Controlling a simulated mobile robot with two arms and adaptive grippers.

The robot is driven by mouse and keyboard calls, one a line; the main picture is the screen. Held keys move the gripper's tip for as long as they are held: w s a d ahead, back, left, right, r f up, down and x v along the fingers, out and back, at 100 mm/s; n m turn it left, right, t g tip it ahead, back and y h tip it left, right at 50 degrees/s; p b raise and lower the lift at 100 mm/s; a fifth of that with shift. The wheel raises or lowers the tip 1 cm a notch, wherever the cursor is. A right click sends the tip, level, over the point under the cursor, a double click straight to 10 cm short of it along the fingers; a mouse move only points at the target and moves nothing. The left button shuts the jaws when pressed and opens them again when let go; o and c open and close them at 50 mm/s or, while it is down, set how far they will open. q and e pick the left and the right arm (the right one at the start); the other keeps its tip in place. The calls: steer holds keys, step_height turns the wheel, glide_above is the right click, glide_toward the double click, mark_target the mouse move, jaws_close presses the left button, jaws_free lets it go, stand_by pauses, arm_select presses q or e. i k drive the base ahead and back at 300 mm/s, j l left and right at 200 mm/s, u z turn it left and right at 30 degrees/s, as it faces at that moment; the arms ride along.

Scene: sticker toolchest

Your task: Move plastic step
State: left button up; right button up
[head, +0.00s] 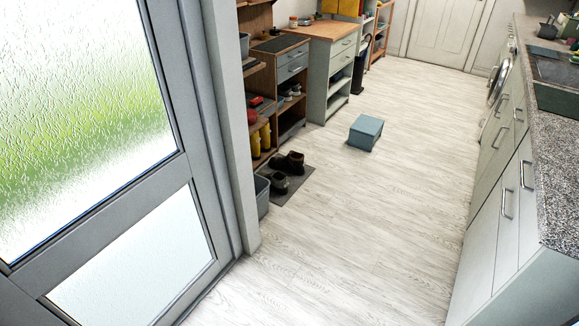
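The plastic step (366,133) is a small blue-grey stool with a flat, lighter top. It stands upright on the pale wood floor in the upper middle of the head view, in front of the grey-green cabinet and apart from it. Neither of my grippers is in the head view, so I cannot see whether they are open or shut.
A glazed door (190,170) fills the left. Boots (290,162) stand on a dark mat (292,186) beside a grey bin (262,197). Shelves and cabinets (332,70) line the left wall. A counter (545,140) runs along the right. The floor (370,220) between is clear.

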mark_target(364, 131)
steer(key=z, duration=0.1)
steer(key=i+j+z, duration=0.1)
steer(key=i+z, duration=0.4)
steer(key=i, duration=0.7)
steer(key=i+l+z, duration=0.1)
steer(key=i+z, duration=0.15)
steer(key=i, duration=0.85)
steer(key=i+j+z, duration=0.1)
steer(key=i+z, duration=0.15)
steer(key=i, duration=0.9)
steer(key=i+z, duration=0.1)
steer(key=i, duration=0.45)
steer(key=i+j+z, duration=0.1)
steer(key=i, duration=0.45)
steer(key=i+j+z, duration=0.1)
steer(key=i, duration=0.45)
steer(key=i+j+z, duration=0.1)
steer(key=i, duration=0.45)
steer(key=i+l+u, duration=0.15)
steer(key=i, duration=0.3)
steer(key=i+l+u, duration=0.1)
steer(key=i, duration=0.35)
steer(key=i+l+u, duration=0.15)
steer(key=i, duration=0.25)
steer(key=l, duration=0.1)
